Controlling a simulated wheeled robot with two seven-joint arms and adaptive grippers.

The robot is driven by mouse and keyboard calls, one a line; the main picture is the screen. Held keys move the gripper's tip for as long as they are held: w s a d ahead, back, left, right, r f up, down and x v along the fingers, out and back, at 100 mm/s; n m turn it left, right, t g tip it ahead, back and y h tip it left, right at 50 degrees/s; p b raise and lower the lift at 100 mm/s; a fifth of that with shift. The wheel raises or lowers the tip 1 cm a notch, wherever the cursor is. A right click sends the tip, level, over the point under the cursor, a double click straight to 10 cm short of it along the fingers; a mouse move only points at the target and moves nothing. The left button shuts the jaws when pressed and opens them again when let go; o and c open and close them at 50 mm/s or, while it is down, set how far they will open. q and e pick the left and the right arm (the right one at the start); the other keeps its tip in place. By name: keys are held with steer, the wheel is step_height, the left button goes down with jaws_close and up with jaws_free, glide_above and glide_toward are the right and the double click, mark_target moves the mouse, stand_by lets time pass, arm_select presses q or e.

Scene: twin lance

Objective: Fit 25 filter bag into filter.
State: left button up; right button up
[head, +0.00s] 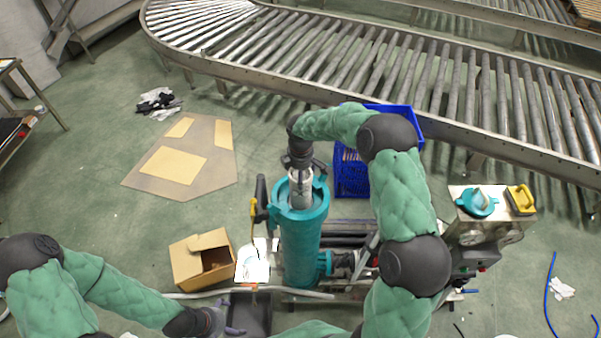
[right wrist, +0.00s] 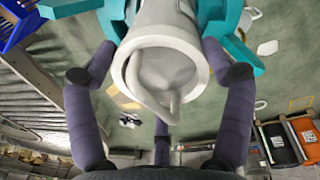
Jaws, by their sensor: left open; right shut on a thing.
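The teal filter housing (head: 301,245) stands upright in the middle of the head view, its mouth at the top. A white filter bag (head: 301,190) with a ring top is upright at the mouth; its lower part is hidden by the housing. In the right wrist view the bag's white ring and wire handle (right wrist: 160,75) show between two purple fingers. My right gripper (head: 299,158) is above the housing, shut on the bag. My left gripper (head: 226,324) is open and empty, low at the left of the housing, by a dark tray.
A teal lid (head: 477,203) and a yellow item (head: 520,199) lie on a metal cabinet at the right. A blue crate (head: 351,176) stands behind the housing. An open cardboard box (head: 202,258) is at the left. A roller conveyor (head: 400,75) runs across the back.

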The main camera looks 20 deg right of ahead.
mark_target(300, 196)
steer(key=shift+f+b, duration=4.45)
steer(key=shift+f, duration=2.4)
steer(key=o, duration=1.5)
steer(key=r, duration=0.8)
steer(key=s+r, duration=0.1)
steer(key=r, duration=0.3)
steer(key=shift+a, duration=0.25)
